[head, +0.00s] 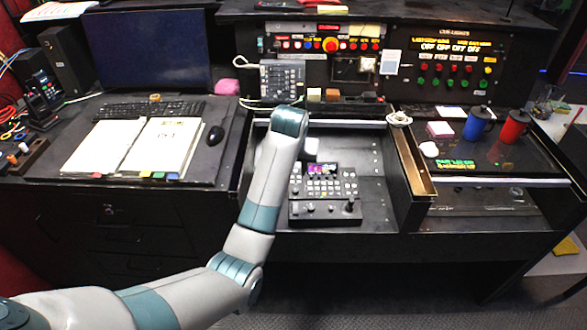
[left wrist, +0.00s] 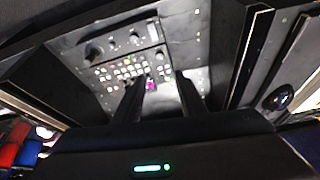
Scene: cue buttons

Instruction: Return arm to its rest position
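My left arm (head: 262,190) reaches in from the lower left over the desk, its wrist end above the recessed middle bay. My left gripper (left wrist: 160,90) shows in the left wrist view with two dark fingers apart and nothing seen between them. In the head view it is mostly hidden behind the wrist. The black button console (head: 325,192) lies in the bay below the gripper, with rows of small keys, a lit purple screen and a joystick. The console also shows in the left wrist view (left wrist: 118,62), beyond the fingers. My right gripper is not in view.
At the back stand a red-button panel (head: 331,45) and a cue-lights panel (head: 450,60). A monitor (head: 150,48), keyboard (head: 150,109) and open binder (head: 135,148) are left. A blue mug (head: 475,126) and red mug (head: 513,128) stand right. A raised divider (head: 412,165) edges the bay.

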